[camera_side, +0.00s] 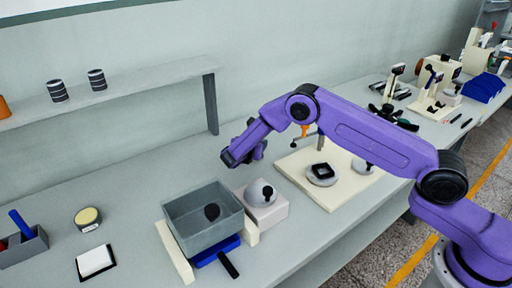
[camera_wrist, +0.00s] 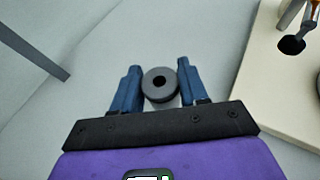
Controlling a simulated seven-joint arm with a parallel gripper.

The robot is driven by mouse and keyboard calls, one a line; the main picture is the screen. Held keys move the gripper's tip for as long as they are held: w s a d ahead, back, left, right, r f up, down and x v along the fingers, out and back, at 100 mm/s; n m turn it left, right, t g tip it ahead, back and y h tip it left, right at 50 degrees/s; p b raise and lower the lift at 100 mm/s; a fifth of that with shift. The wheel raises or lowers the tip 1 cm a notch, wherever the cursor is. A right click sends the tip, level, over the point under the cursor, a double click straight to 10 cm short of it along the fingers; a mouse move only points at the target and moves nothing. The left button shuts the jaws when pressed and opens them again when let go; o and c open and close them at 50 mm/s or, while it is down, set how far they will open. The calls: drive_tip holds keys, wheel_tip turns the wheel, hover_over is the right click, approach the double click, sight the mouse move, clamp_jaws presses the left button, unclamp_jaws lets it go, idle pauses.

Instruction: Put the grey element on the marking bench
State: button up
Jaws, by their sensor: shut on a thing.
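In the wrist view, a dark grey round element (camera_wrist: 149,77) with a hole through its middle sits between the two blue fingers of my gripper (camera_wrist: 158,88). My gripper is shut on it. In the side view, my wrist hangs behind the grey bin, and the fingers and the element are hidden there. A cream board (camera_side: 330,199) with a post and an orange-tipped tool lies to the right of my gripper; it shows at the right of the wrist view (camera_wrist: 262,98). I cannot tell for certain that this board is the marking bench.
A grey bin (camera_side: 200,240) holding a dark piece stands in front of my gripper. Beside it is a pale block (camera_side: 268,213) with a round grey piece. Round pieces sit on the board. A shelf (camera_side: 130,97) runs behind.

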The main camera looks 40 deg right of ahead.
drive_tip(key=shift+f, duration=0.7)
drive_tip(key=shift+f, duration=0.1)
drive_tip(key=o, duration=1.1)
drive_tip(key=shift+c, duration=0.2)
